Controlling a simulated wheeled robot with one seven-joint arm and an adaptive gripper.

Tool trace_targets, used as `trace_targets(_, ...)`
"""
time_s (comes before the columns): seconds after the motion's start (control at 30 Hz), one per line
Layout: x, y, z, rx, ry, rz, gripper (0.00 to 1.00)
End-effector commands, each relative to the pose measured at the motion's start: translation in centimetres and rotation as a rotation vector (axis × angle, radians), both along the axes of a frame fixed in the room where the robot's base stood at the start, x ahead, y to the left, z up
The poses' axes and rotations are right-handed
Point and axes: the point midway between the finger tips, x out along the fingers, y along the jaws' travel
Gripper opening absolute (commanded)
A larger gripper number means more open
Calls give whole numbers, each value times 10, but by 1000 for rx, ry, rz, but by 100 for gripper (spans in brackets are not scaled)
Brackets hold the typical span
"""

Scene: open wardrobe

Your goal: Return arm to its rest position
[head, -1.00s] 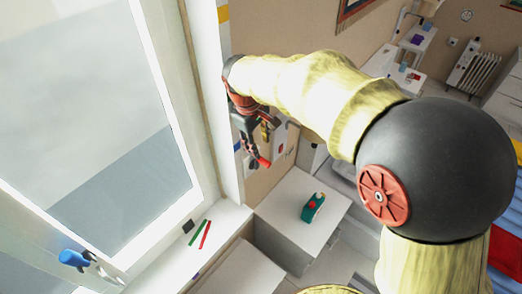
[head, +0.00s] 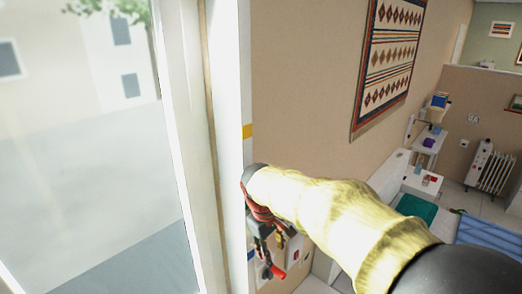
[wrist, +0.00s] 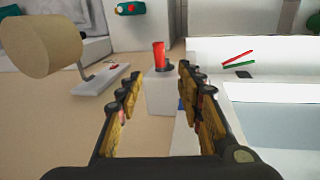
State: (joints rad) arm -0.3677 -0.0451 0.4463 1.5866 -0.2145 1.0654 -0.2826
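My arm reaches from the lower right of the head view, bent toward the wall beside the window. My gripper (head: 268,256) hangs down near the bottom of that view, close to the wall. In the wrist view my gripper (wrist: 160,76) has its two fingers well apart, with nothing held between them. A red object with a dark base (wrist: 158,56) shows beyond the fingertips, on or by a white box (wrist: 160,92). A red piece also shows beside the fingers in the head view (head: 278,272).
The window frame (head: 229,150) is close on the left of my gripper. A patterned hanging (head: 388,62) is on the wall. A radiator (head: 490,172) stands far right. A beige roll (wrist: 40,45) on a white holder is left in the wrist view. Red and green sticks (wrist: 238,60) lie on the sill.

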Motion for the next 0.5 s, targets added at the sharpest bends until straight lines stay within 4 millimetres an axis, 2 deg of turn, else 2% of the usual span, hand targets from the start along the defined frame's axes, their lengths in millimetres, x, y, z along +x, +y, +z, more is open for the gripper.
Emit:
trace_targets(0.1, -21, -1, -23, 20, 31, -63, 37)
trace_targets(0.17, -36, -3, -26, 39, 34, -97, 37)
trace_targets(0.5, -124, -51, -69, 164, -27, -332, 37)
